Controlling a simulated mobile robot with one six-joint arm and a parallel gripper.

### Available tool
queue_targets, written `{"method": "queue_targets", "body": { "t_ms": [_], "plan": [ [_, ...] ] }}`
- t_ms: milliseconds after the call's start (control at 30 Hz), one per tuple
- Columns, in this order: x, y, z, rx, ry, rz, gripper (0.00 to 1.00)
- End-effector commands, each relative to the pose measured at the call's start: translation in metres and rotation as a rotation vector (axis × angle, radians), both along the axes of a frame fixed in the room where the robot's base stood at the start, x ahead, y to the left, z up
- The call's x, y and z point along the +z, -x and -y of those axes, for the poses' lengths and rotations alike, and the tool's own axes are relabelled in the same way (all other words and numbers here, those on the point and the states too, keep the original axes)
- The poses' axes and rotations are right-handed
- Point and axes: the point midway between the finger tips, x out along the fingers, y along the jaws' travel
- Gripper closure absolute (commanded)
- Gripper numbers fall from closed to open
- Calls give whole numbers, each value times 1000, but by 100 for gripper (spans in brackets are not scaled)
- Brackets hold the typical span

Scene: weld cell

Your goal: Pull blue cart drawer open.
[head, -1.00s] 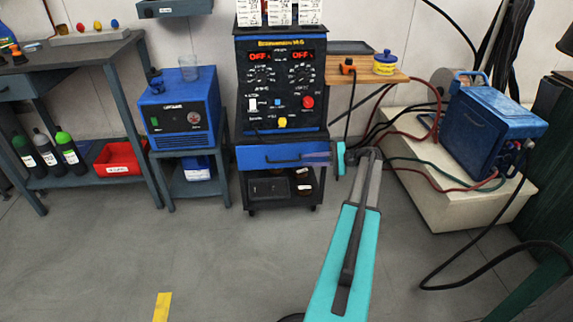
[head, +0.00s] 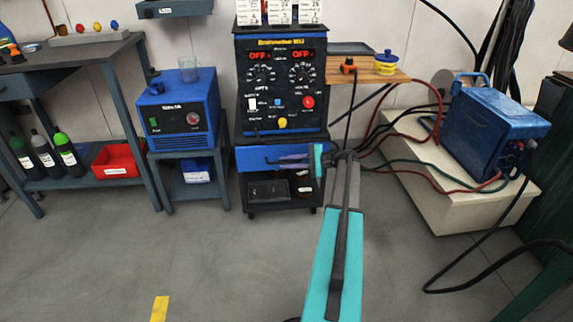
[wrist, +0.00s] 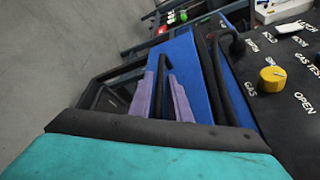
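The blue drawer (head: 256,158) is in the cart under the welding machine, in the middle of the head view. Its front looks flush with the cart. Its dark bar handle (head: 272,161) runs across the front, partly hidden by my gripper (head: 283,160). In the wrist view the blue drawer front (wrist: 190,75) and dark handle (wrist: 161,66) lie just beyond my gripper (wrist: 170,80). The two purplish fingers are apart, with the handle seen between or just past their tips. Contact with the handle cannot be made out.
The welding machine (head: 281,85) with knobs stands above the drawer. A dark bin (head: 268,190) sits on the shelf below. A blue unit (head: 180,110) on a stand is left, a wooden side shelf (head: 375,76) right. The floor (head: 230,260) in front is clear.

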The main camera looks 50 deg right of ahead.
Motion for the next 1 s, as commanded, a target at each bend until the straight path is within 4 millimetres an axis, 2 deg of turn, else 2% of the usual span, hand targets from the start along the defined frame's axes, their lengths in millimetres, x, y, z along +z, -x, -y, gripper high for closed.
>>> {"method": "queue_targets", "body": {
  "t_ms": [67, 200, 367, 400, 500, 667, 1000],
  "plan": [
    [0, 0, 0, 0, 0, 0, 83],
    [0, 0, 0, 0, 0, 0, 100],
    [0, 0, 0, 0, 0, 0, 100],
    [1, 0, -10, 3, 0, 1, 100],
    [1, 0, -4, 2, -1, 1, 100],
    [1, 3, -6, 5, -2, 1, 100],
    [3, 24, -30, 3, -3, 0, 100]
  ]
}}
